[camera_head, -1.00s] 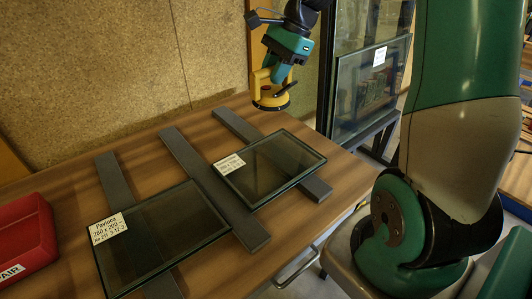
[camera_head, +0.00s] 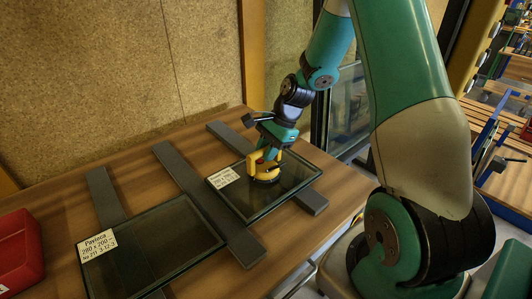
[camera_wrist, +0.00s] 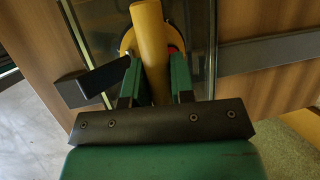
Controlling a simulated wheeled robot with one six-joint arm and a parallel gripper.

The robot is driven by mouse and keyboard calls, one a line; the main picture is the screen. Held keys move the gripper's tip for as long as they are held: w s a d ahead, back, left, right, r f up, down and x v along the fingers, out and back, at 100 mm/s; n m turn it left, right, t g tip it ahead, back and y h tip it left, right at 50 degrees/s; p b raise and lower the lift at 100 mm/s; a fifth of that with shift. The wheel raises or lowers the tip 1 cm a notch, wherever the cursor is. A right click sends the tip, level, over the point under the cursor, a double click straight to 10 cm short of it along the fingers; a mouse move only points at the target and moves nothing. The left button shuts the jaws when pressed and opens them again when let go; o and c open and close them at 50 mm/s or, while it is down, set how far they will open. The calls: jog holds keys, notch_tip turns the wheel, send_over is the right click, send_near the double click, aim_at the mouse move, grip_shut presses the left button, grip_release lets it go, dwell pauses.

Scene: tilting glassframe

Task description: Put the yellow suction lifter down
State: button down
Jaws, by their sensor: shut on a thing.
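The yellow suction lifter (camera_head: 262,163) has a yellow handle and a dark round cup. In the head view it is on or just above the right-hand glass pane (camera_head: 287,189); I cannot tell whether the cup presses on it. My gripper (camera_head: 268,150) is above the lifter and shut on its handle. In the wrist view the yellow handle of the lifter (camera_wrist: 150,45) runs between the two green fingers of my gripper (camera_wrist: 155,80). The handle and fingers hide part of the cup.
The pane with a white label (camera_head: 222,177) lies on dark bars (camera_head: 180,168) on the wooden table (camera_head: 130,155). A second labelled pane (camera_head: 160,245) lies to its left. A red box (camera_head: 18,250) is at the far left. A cork wall (camera_head: 90,70) stands behind.

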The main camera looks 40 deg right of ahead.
jog(key=shift+f, duration=0.3)
jog(key=shift+f, duration=0.15)
jog(key=c, duration=1)
grip_release()
jog(key=shift+o, duration=0.2)
